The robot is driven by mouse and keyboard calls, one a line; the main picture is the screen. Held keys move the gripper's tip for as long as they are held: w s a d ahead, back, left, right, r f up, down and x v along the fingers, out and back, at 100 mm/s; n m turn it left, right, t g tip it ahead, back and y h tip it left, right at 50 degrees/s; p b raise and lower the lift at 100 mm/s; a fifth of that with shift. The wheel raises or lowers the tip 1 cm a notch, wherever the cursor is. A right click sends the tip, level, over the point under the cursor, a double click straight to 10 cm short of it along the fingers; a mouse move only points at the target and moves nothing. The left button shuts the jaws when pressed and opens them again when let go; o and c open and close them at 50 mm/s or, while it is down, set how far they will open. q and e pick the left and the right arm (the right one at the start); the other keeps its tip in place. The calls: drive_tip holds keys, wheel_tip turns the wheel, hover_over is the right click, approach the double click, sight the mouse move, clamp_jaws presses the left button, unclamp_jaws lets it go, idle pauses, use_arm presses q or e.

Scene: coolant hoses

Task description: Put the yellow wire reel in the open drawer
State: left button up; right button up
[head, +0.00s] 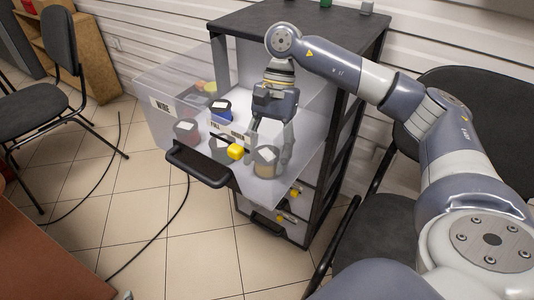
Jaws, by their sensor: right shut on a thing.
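The open drawer (240,186) is a clear bin pulled out of a black cabinet, with a black handle and a WIRE label. My right gripper (268,150) points down over the drawer's front right part. Its fingers are shut on a wire reel (265,162) with a dull yellow-tan winding and a pale square on its top. The reel appears inside or just above the drawer; I cannot tell whether it touches the floor. My left gripper is not in view.
The drawer also holds a blue reel (221,111), a dark red reel (187,131) and a dark grey reel (221,149). A bright yellow block (236,151) shows near the handle. Closed drawers are below. Chairs stand left (42,105) and right (480,100).

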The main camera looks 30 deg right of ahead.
drive_tip(key=o, duration=1.1)
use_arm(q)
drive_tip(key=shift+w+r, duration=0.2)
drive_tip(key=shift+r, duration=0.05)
use_arm(e)
drive_tip(key=shift+o, duration=0.2)
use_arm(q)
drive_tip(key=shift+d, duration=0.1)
use_arm(e)
drive_tip(key=p+v, duration=0.1)
drive_tip(key=v, duration=0.6)
drive_tip(key=shift+r+p, duration=0.25)
drive_tip(key=shift+p, duration=0.15)
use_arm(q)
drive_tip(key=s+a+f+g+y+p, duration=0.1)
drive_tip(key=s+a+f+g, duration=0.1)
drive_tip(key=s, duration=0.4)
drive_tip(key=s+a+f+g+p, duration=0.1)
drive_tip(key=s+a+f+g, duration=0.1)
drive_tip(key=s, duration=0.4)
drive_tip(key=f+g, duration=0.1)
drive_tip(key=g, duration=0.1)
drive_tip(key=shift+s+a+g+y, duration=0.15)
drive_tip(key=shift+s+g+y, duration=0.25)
use_arm(e)
drive_tip(key=v, duration=0.4)
drive_tip(key=shift+w+d+r, duration=0.1)
drive_tip(key=shift+d+r, duration=0.05)
drive_tip(key=shift+r, duration=0.1)
